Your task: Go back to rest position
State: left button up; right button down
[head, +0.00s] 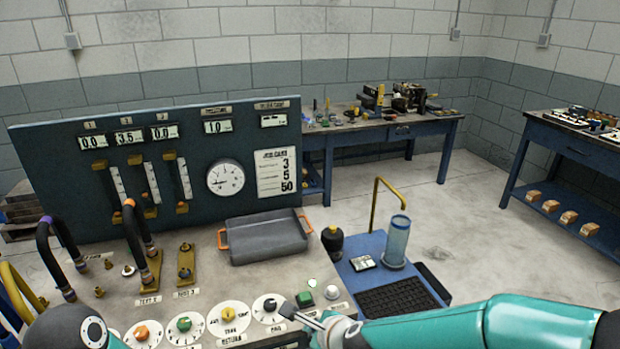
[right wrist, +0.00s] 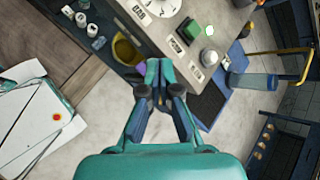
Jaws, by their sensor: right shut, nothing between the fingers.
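My right arm reaches in from the right along the front of the head view. Its gripper (head: 296,315) is over the front edge of the control panel, close to a dial and a green button (head: 305,299). In the right wrist view the gripper (right wrist: 158,70) has its teal fingertips together with nothing between them. I cannot tell whether it touches the panel. Part of my left arm shows at the bottom left of the head view; its gripper is out of the picture.
The control panel (head: 205,267) carries dials, hoses and a grey tray (head: 268,239). Right of it, a blue surface holds a clear cylinder (head: 397,240), a black keypad (head: 398,297) and a yellow pipe (head: 374,205). Blue workbenches (head: 385,132) stand behind. Open floor lies between.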

jog(key=s+d+f+g+h, duration=0.1)
jog(key=s+d+f+g, duration=0.15)
jog(key=d+f, duration=0.5)
jog(key=s+d+f+g+h, duration=0.1)
jog(key=s+d+f, duration=0.25)
jog(key=f, duration=0.75)
jog(key=s+f+n+g+y, duration=0.1)
jog(key=s+f+n+g, duration=0.1)
jog(key=s+f+n, duration=0.2)
jog(key=s+f+n+g+y, duration=0.1)
jog(key=s+f+n, duration=0.3)
jog(key=s+n, duration=0.6)
jog(key=n+g, duration=0.1)
jog(key=n, duration=0.4)
jog(key=shift+s+d+f+n, duration=0.2)
jog(key=shift+d+f+n, duration=0.1)
jog(key=shift+d+f, duration=0.05)
